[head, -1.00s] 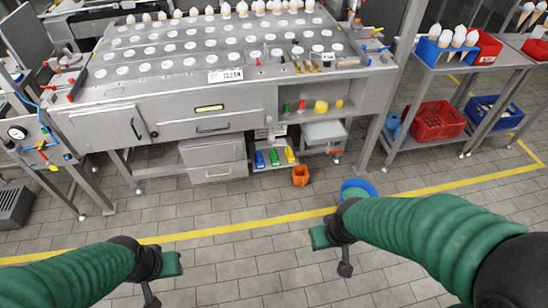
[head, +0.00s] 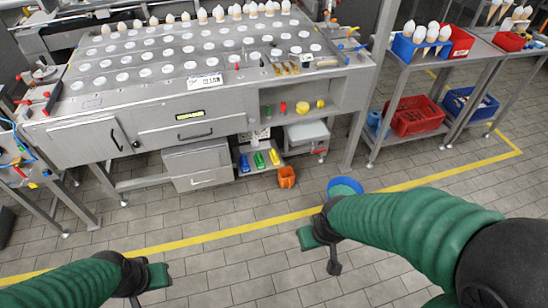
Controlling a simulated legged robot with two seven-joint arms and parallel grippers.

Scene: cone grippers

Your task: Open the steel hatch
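The steel hatch (head: 78,141) is a flat grey door at the left end of the steel machine's front. It looks closed, with a black curved handle (head: 117,141) upright near its right edge and a small black knob beside it. My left gripper (head: 146,285) is low at the lower left, over the floor and well apart from the hatch. My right gripper (head: 320,250) is low right of centre, also over the floor and far from the hatch. Nothing shows held in either one. The finger gaps cannot be made out.
A steel drawer (head: 190,136) sits right of the hatch. Below it are a drawer cabinet (head: 197,165) and an orange bin (head: 287,177). A blue bucket (head: 345,188) stands near my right arm. Tiled floor with a yellow line (head: 215,233) lies clear before the machine.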

